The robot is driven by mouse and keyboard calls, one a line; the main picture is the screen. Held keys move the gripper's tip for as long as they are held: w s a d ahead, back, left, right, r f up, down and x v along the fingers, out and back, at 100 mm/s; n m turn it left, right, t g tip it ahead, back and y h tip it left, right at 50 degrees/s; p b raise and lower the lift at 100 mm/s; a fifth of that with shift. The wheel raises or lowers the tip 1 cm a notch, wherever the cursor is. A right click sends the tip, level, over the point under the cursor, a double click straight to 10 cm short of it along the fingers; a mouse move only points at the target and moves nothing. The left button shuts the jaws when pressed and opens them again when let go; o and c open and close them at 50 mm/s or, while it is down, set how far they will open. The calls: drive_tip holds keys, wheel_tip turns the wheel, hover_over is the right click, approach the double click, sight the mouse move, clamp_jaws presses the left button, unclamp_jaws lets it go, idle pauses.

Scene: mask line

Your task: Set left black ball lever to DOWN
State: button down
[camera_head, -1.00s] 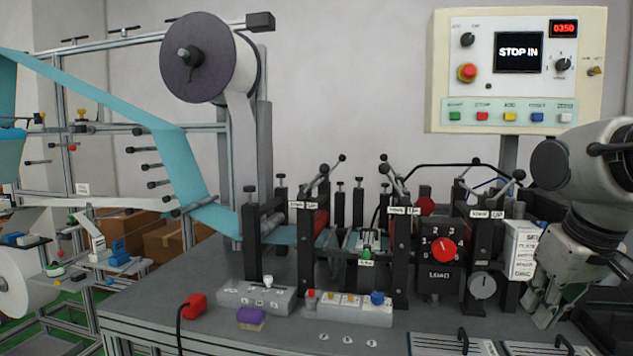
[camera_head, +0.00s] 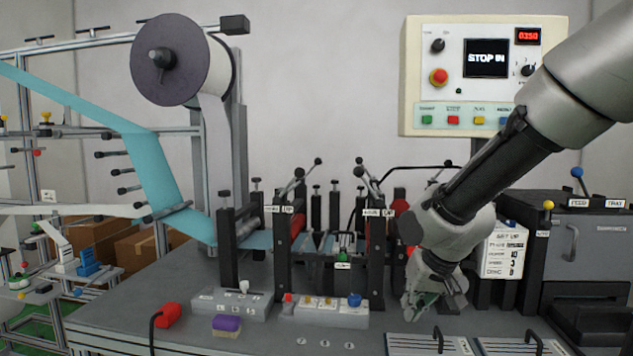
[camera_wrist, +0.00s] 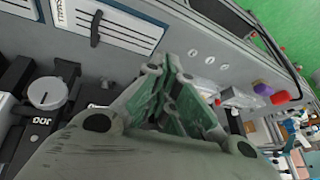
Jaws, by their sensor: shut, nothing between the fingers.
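Black ball levers stand on the machine's frames in the head view. The left pair of balls (camera_head: 318,161) sits on grey rods angled up to the right above the left frame, which carries a white label (camera_head: 279,209). Another black ball lever (camera_head: 359,161) rises over the middle frame. I cannot tell which is the one named left. My gripper (camera_head: 420,305) is shut and empty, pointing down, low over the table at the right of the middle frame and well below the levers. In the wrist view its fingers (camera_wrist: 165,75) are together; no ball lever is clear there.
A button box (camera_head: 330,312) and a switch box (camera_head: 230,303) stand on the table's front, near a purple-topped block (camera_head: 227,324) and a red plug (camera_head: 168,315). My arm hides the dial box and part of the control panel (camera_head: 411,75). A grey cabinet (camera_head: 590,245) stands right.

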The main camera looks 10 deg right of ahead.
sight(302, 176)
drive_tip(key=w+a+r+m+t+y, duration=0.3)
drive_tip(key=w+a+m+t, duration=0.35)
drive_tip(key=w, duration=0.55)
drive_tip(key=w+a+r+m+t+y, duration=0.15)
drive_tip(key=r+m+t, duration=0.25)
drive_tip(key=r, duration=0.4)
drive_tip(key=w+a+r+m+t+y, duration=0.1)
drive_tip(key=w+r+m+t+y, duration=0.1)
drive_tip(key=r+m+t, duration=0.45)
drive_tip(key=w+a+r+g, duration=0.1)
drive_tip(key=w+a+r, duration=0.1)
drive_tip(key=w, duration=0.3)
drive_tip(key=w+a+r+n+g, duration=0.1)
drive_tip(key=w+a+r+g, duration=0.1)
drive_tip(key=w+a, duration=0.3)
drive_tip(key=shift+w+a+r, duration=0.15)
drive_tip(key=shift+w+r, duration=0.15)
drive_tip(key=shift+r, duration=0.25)
drive_tip(key=shift+n+h, duration=0.25)
drive_tip(key=shift+n, duration=0.05)
